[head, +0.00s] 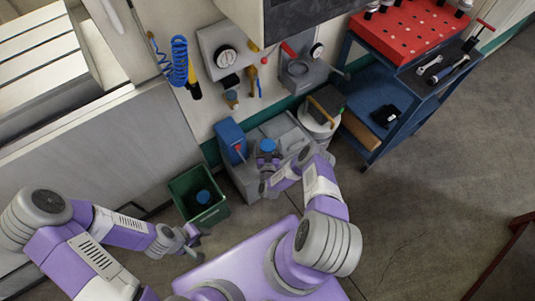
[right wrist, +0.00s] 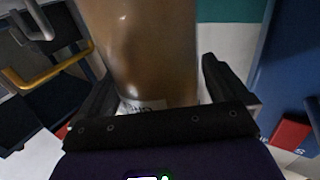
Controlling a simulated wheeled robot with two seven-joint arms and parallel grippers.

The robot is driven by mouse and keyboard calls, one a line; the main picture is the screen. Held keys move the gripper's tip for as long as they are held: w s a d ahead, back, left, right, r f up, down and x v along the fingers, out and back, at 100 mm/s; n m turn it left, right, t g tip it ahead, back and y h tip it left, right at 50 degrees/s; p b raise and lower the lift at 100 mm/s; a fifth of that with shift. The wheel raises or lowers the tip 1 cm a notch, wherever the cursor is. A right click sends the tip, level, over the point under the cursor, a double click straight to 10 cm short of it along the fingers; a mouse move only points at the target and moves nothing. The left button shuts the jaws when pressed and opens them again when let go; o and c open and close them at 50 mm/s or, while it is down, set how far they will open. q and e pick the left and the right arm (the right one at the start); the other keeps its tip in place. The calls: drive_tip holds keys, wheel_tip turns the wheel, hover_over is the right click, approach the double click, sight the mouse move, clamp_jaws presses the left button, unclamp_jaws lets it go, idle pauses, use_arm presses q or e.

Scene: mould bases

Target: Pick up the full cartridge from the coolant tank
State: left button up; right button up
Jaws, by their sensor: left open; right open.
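The grey coolant tank (head: 243,176) stands on the floor against the wall. A cartridge with a blue cap (head: 267,145) is upright at the tank. In the right wrist view the cartridge is a brown, amber-like cylinder (right wrist: 150,45) with a white label at its near end, partly hidden by my gripper. My right gripper (head: 268,160) is at the cartridge; its open fingers (right wrist: 158,90) are on either side of the cylinder. I cannot tell whether they touch it. My left gripper (head: 192,243) is open and empty, low at the left, away from the tank.
A green bin (head: 183,187) with a blue-capped item (head: 203,197) inside stands left of the tank. A blue box (head: 231,141) adjoins the tank. A white bucket (head: 318,122) and a blue cart (head: 363,78) are to the right.

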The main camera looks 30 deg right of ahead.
drive_tip(key=shift+w+d, duration=0.1)
drive_tip(key=shift+w, duration=0.1)
drive_tip(key=c, duration=1.4)
